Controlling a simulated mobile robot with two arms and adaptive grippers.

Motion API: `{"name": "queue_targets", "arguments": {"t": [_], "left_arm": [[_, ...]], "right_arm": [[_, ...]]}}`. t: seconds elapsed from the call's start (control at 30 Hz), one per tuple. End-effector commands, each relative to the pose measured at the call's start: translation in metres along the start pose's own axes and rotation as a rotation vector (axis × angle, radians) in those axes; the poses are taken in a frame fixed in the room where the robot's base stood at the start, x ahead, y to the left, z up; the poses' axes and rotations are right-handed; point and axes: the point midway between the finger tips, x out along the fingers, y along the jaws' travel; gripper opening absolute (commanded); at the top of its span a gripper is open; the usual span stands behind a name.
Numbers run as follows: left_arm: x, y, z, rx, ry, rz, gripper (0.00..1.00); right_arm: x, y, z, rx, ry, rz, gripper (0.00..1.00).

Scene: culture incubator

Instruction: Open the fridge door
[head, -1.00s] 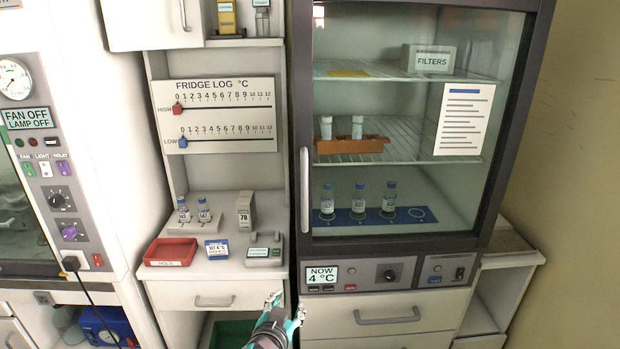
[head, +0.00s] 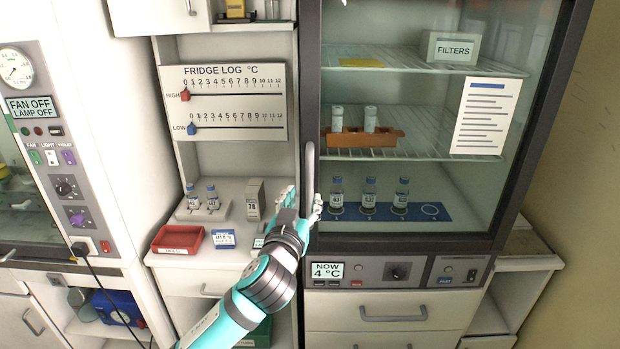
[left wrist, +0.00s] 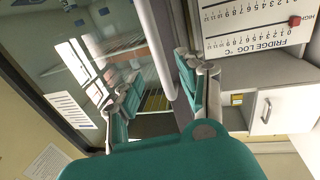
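The fridge door (head: 400,243) is a glass pane in a dark frame and looks closed. Its long, pale vertical handle (head: 309,165) runs along the left edge of the frame. My left gripper (head: 303,201) is open at the lower part of the handle, one finger on each side of it in the picture. In the left wrist view the handle (left wrist: 157,48) passes between the two spread fingers of my gripper (left wrist: 157,85). I cannot tell whether the fingers touch it. My right gripper is not in view.
Left of the fridge is a counter with a red tray (head: 178,240), small vials and a grey box (head: 255,198) below the fridge log board (head: 222,103). A control panel (head: 380,272) and drawers lie below the door. A wall (head: 590,180) stands at right.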

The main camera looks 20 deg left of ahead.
Motion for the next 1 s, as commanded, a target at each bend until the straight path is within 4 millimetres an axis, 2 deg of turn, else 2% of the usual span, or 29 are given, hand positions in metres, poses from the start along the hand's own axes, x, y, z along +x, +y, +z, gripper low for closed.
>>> {"name": "queue_targets", "arguments": {"t": [0.1, 0.33, 0.5, 0.8, 1.0], "left_arm": [[0.026, 0.0, -0.003, 0.004, -0.001, -0.001, 0.4], [0.061, 0.0, -0.002, 0.003, 0.0, -0.001, 0.4], [0.071, 0.0, -0.001, 0.0, 0.0, 0.001, 0.4], [0.072, 0.0, 0.0, 0.001, 0.0, 0.001, 0.4], [0.072, 0.0, 0.0, 0.001, 0.0, 0.001, 0.14]], "right_arm": [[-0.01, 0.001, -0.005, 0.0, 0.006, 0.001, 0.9], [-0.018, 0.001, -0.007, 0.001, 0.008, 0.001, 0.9], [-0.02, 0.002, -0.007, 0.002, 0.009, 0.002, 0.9], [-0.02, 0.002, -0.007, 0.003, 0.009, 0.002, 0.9], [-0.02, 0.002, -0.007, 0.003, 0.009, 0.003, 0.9]]}}
